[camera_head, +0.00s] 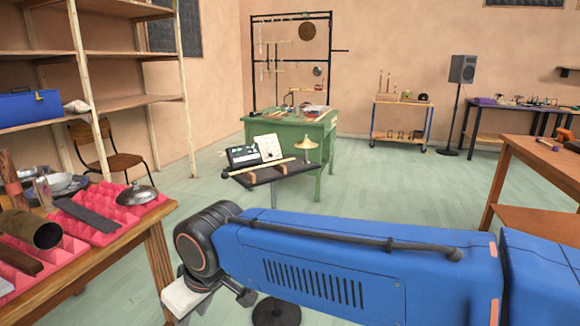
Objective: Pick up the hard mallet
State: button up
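I cannot single out the hard mallet. Several upright sticks, perhaps mallets (384,83), stand in a wooden block on the trolley at the back right; they are too small to tell apart. A pale stick (262,167) lies on the black stand tray (290,174) in the middle. My blue arm crosses the lower right. Below its dark joint show pale and grey parts of what seems to be my gripper (222,290); the fingers cannot be made out clearly, nor anything held in them.
A wooden table (130,243) with pink foam and metal pieces is close at left, below shelving (120,102). A green desk (318,130) stands behind the stand tray. A trolley (400,138), a speaker (462,69) and tables are at right. Floor (410,195) between is clear.

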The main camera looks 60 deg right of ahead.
aim_at(225, 175)
jog(key=z, duration=1.25)
